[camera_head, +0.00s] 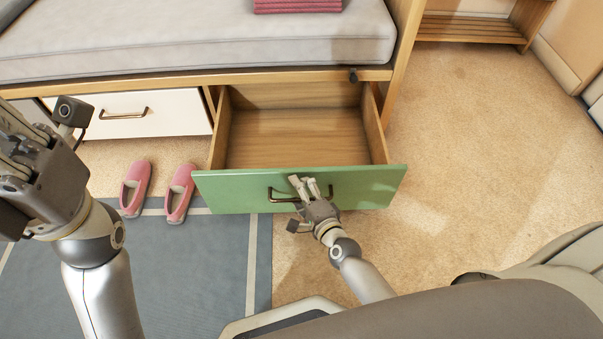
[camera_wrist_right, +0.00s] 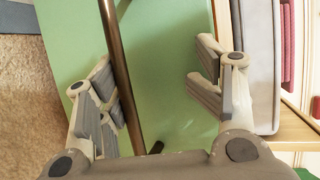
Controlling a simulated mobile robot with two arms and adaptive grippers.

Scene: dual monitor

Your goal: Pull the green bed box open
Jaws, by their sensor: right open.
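The green bed box (camera_head: 225,190) is a drawer under the bed, pulled out with its empty wooden inside showing. Its dark metal handle (camera_head: 283,199) is on the green front. My right gripper (camera_head: 304,183) is at the right part of this handle. In the right wrist view my right gripper (camera_wrist_right: 158,88) is open, with the handle bar (camera_wrist_right: 117,55) between its fingers, nearer the left finger. The green front (camera_wrist_right: 165,60) fills the space behind them. My left gripper (camera_head: 18,150) is large at the left edge, away from the box; its finger opening is unclear.
A white drawer (camera_head: 165,111) is closed to the left. Pink slippers (camera_head: 179,192) stand on the floor left of the box, near a blue-grey rug (camera_head: 175,270). The bed cushion (camera_head: 200,45) is above. The carpet (camera_head: 470,150) to the right is clear.

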